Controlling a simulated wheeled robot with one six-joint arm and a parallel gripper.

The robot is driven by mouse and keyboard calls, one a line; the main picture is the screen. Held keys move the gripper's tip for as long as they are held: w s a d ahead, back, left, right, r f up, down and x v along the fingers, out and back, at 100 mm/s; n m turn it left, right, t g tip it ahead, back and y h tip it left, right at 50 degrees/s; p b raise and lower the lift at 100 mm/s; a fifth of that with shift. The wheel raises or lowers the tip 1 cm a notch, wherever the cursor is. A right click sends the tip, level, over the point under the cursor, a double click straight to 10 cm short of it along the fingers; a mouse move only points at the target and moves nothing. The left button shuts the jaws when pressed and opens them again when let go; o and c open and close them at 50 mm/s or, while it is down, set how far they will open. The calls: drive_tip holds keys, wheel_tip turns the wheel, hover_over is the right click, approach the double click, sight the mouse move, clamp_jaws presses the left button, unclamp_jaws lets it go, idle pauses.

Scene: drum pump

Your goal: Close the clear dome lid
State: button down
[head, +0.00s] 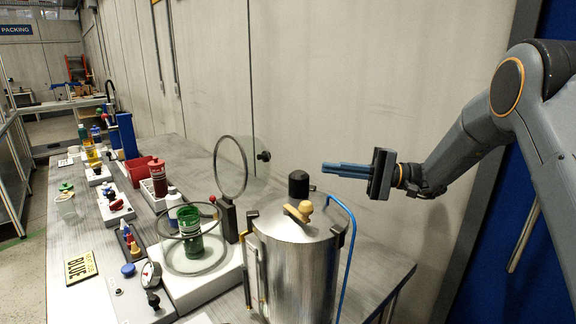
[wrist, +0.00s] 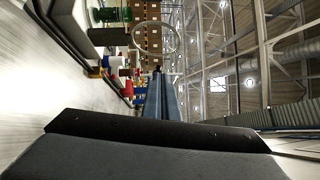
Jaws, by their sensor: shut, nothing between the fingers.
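The clear dome lid (head: 217,166) stands open and upright in the head view. I see its dark rim as a ring and a black knob (head: 263,156) out to its right. A dark post (head: 228,219) stands at its lower edge. Below it, a dark ring (head: 163,227) lies flat around a green container (head: 189,232) on a white base (head: 190,286). My gripper (head: 324,169) is shut and empty, pointing left, to the right of the lid and apart from it. In the wrist view the lid's ring (wrist: 136,38) shows beyond my shut fingers (wrist: 162,92).
A steel drum (head: 292,270) with a black cap (head: 298,183), wooden handle (head: 298,212) and blue tube (head: 350,232) stands below my gripper. Bottles and a red bin (head: 136,168) line the bench behind.

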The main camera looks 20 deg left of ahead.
drive_tip(key=p, duration=0.4)
approach(268, 160)
drive_tip(key=w+a, duration=0.2)
drive_tip(key=a, duration=0.3)
drive_tip(key=shift+s+a+p, duration=0.25)
drive_tip(key=shift+s+p, duration=0.25)
drive_tip(key=shift+s, duration=0.25)
drive_tip(key=shift+s+a+p, duration=0.25)
drive_tip(key=shift+s+p, duration=0.2)
drive_tip(key=shift+s, duration=0.25)
drive_tip(key=shift+r, duration=0.15)
